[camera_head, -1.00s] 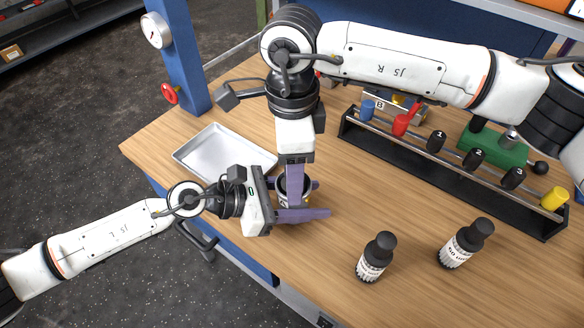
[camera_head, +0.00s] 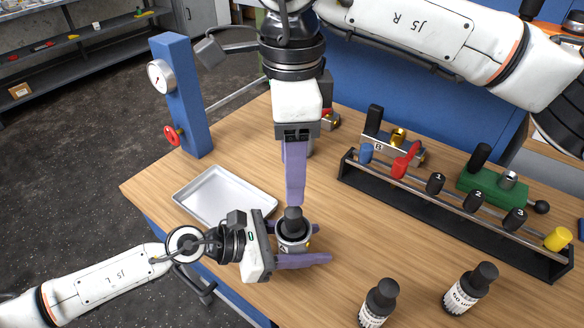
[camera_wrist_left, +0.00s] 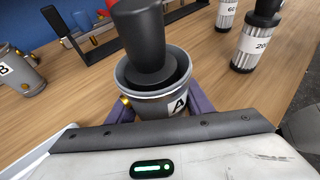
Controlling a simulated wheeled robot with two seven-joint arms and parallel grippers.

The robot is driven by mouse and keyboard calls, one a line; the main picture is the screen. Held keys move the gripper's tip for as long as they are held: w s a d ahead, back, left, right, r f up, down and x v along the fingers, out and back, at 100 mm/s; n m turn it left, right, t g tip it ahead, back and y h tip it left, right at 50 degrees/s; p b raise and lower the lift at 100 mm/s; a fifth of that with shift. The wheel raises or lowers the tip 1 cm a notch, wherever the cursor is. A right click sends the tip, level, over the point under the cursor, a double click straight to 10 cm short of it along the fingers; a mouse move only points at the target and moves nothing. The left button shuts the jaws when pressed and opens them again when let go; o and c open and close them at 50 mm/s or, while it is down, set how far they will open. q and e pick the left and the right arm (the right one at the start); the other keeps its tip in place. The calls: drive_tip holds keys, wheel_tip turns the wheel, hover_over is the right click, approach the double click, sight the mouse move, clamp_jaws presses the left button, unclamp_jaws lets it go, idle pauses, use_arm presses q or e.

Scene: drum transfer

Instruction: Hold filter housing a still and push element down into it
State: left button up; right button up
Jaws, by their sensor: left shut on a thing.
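Filter housing A (camera_head: 296,245) is a small grey cup with an "A" label, upright on the wooden table; it also shows in the left wrist view (camera_wrist_left: 160,108). My left gripper (camera_head: 303,246) is shut around it from the left, with purple fingers on both sides. The element (camera_head: 293,222) stands in the housing's mouth; its black knob and flange show in the left wrist view (camera_wrist_left: 143,45). The flange looks within the rim, but its exact depth is unclear. My right gripper (camera_head: 294,200) points down just above the knob, apart from it; its jaw opening is hidden.
Two other black-capped elements (camera_head: 379,303) (camera_head: 470,288) stand at the front right. A black rack (camera_head: 450,220) with numbered knobs lies at the right. An empty metal tray (camera_head: 225,197) is at the left. Housing B (camera_wrist_left: 20,72) stands farther back.

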use_arm(q)
drive_tip(key=o, duration=1.5)
drive_tip(key=shift+c, duration=0.2)
